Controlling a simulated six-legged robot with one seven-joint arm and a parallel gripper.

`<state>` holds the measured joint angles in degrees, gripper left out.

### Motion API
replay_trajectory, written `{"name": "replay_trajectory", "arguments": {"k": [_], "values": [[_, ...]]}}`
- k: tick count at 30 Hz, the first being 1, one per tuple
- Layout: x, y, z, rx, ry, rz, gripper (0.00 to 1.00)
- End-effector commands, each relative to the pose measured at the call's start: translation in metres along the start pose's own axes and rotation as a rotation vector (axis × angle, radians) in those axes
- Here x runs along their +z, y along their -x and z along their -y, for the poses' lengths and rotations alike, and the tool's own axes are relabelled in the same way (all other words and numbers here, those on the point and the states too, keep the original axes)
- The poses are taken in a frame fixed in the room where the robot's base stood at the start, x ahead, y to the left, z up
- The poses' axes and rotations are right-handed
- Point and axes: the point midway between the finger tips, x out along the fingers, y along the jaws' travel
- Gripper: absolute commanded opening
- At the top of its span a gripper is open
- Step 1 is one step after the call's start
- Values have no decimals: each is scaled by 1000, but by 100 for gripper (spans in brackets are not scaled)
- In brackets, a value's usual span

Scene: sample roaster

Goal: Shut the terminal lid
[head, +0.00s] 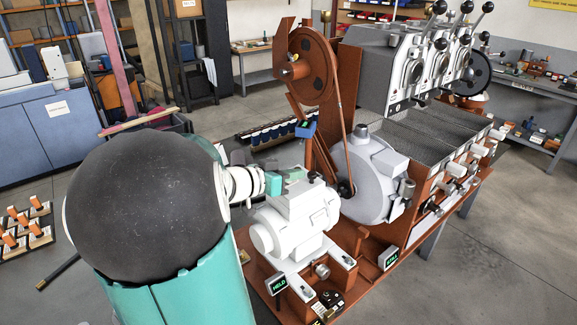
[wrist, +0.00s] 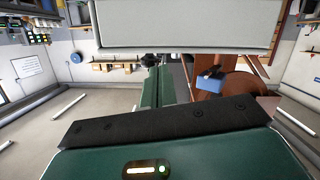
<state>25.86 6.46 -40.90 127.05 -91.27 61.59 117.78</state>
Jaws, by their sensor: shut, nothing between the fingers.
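The white motor (head: 295,222) stands on the rust-red bench frame, with a pale terminal box (head: 299,190) on its top. My gripper (head: 293,174) reaches in from the left just above that box. It is shut and empty. I cannot tell whether it touches the box. The lid is hard to make out in the head view, and my gripper partly hides that spot. In the wrist view a broad pale panel (wrist: 185,28) fills the top, close to the camera; I cannot tell whether it is the lid. My gripper's green body fills the bottom.
A large rust-red wheel (head: 307,58) with a belt stands behind the motor. A grey blower housing (head: 368,180) is right of the motor. A small blue box (head: 305,129) sits above the motor. Small green displays (head: 278,284) are at the front edge.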

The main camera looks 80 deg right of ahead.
Motion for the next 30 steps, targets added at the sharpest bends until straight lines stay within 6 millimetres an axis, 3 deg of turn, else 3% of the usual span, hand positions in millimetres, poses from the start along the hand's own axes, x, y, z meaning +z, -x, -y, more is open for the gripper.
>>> {"name": "replay_trajectory", "arguments": {"k": [5,30], "values": [[11,-3,-6,-29,-111,0,0],[21,-5,-10,-26,-104,-1,0]]}}
